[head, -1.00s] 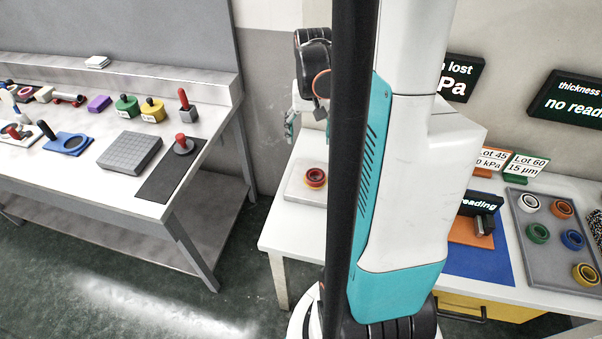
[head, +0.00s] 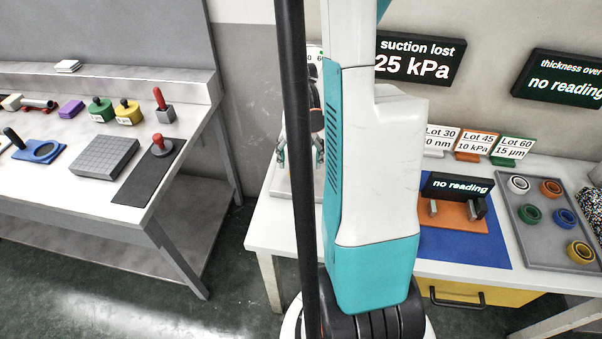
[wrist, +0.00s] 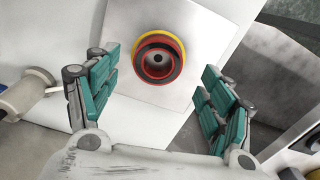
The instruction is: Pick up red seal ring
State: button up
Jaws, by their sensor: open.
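The red seal ring (wrist: 158,76) shows in the wrist view, with a yellow ring (wrist: 160,35) showing around its far edge and a dark centre with a small grey peg or hole. They sit on a pale square plate (wrist: 200,18). My gripper (wrist: 161,66) is open, its teal fingers on either side of the ring in the picture and apart from it. In the head view the plate (head: 281,184) is partly visible below my gripper's fingers, while the dark pole and my arm hide the ring.
Right of my arm, an orange gauge stand (head: 455,216) sits on a blue mat (head: 460,250). A grey tray (head: 540,235) holds several coloured rings. A separate left bench (head: 100,200) carries a grey block (head: 103,156) and tools, with a floor gap between.

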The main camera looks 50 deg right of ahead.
aim_at(301, 165)
notch_tip(301, 165, down, 4)
jog(key=shift+d+r+b, duration=0.15)
jog(key=shift+r+b, duration=0.1)
jog(key=shift+b, duration=0.4)
jog(key=shift+r, duration=0.1)
jog(key=c, duration=1.2)
jog(key=shift+o, duration=0.2)
